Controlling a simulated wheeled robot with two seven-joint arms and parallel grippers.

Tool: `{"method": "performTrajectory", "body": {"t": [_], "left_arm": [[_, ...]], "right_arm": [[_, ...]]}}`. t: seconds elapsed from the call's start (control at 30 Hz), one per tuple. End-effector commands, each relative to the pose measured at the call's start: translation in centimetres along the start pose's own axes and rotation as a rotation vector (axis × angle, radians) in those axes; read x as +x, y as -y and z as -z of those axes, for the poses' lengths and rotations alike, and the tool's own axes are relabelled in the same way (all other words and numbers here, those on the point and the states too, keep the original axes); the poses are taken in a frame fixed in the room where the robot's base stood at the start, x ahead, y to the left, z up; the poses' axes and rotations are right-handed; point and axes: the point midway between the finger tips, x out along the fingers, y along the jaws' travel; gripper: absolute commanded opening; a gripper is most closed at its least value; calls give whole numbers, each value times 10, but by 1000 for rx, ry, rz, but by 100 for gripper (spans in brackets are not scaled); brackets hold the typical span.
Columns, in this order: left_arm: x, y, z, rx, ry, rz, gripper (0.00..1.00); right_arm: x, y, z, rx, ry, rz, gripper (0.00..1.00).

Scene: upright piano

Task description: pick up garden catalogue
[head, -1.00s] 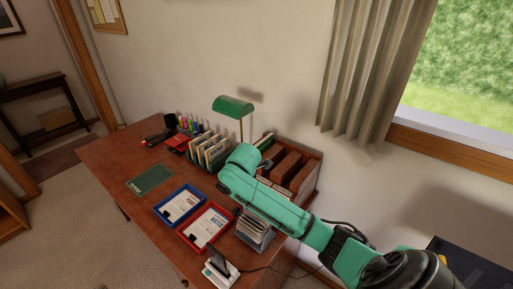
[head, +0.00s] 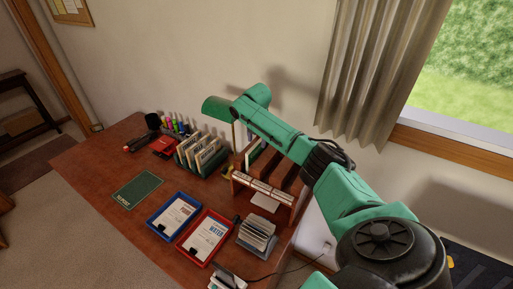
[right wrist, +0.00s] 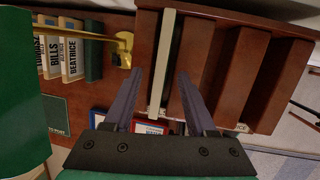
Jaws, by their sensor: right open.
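A thin upright slab with a cream edge (right wrist: 162,62), probably the garden catalogue, stands in the leftmost slot of the brown wooden sorter (right wrist: 238,70). I cannot read a title on it. In the right wrist view my right gripper (right wrist: 160,72) is open, with one finger to each side of this slab; they look apart from it, and I cannot tell how far above it they are. In the head view my right arm reaches over the sorter (head: 278,172), and its fingers are mostly hidden. My left gripper is not in view.
A green-shaded brass lamp (right wrist: 124,50) stands close left of the right gripper. Labelled files (head: 200,152) are beyond it. A blue tray (head: 153,222), a red tray (head: 183,245) and a card holder (head: 257,235) stand in front.

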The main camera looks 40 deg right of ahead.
Motion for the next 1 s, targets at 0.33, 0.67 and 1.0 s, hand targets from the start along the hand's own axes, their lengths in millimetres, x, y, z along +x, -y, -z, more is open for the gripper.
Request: {"method": "performTrajectory", "body": {"t": [0.33,0.67,1.0], "left_arm": [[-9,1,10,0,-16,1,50],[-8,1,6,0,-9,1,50],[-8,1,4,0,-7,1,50]], "right_arm": [[30,1,-2,-1,2,-1,57],[30,0,-1,-1,2,-1,0],[29,-1,-1,-2,3,-6,0]]}}
